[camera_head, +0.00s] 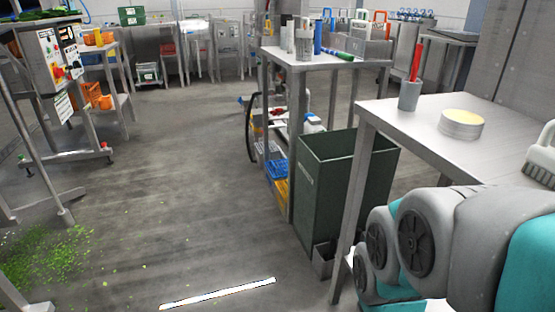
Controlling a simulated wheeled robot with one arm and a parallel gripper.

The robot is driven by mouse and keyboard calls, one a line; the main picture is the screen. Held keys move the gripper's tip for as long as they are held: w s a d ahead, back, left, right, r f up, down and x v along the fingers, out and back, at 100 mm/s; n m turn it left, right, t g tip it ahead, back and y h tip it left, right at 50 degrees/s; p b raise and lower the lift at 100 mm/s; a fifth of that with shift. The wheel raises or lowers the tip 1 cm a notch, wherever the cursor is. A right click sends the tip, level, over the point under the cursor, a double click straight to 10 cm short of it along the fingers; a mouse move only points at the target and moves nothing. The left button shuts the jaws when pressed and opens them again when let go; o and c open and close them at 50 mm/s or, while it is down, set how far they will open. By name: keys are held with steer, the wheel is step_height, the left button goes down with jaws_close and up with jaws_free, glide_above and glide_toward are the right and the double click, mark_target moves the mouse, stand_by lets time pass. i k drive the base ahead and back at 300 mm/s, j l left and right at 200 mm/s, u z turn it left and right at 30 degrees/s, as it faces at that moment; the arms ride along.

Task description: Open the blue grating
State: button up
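I cannot make out a blue grating in the head view. A long, narrow, bright white strip (218,293) with a dark edge lies on the floor at the bottom; I cannot tell what it is. A blue crate-like item (276,169) sits low on the shelf under the middle table. My gripper is not in view. Grey and teal rounded parts, which look like my own arm, fill the lower right.
A steel table (400,112) with a grey cup (410,95) and a round tin (461,124) stands at right. A tall green bin (322,190) stands beside it. Green scraps (45,255) litter the floor at left. The middle floor is open.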

mark_target(282, 165)
steer(key=z, duration=0.25)
steer(key=i+j+z, duration=0.2)
steer(key=z, duration=0.15)
steer(key=i+j+z, duration=0.1)
steer(key=j+z, duration=0.25)
steer(key=i+j+z, duration=0.15)
steer(key=z, duration=0.2)
steer(key=i+j+z, duration=0.1)
steer(key=j, duration=0.5)
steer(key=i+j+z, duration=0.1)
steer(key=j, duration=0.5)
steer(key=i+j, duration=0.25)
steer(key=j, duration=0.35)
steer(key=i+j+z, duration=0.15)
steer(key=j, duration=0.45)
steer(key=j+z, duration=0.1)
steer(key=j, duration=0.5)
steer(key=i+j, duration=0.45)
steer(key=j, duration=0.15)
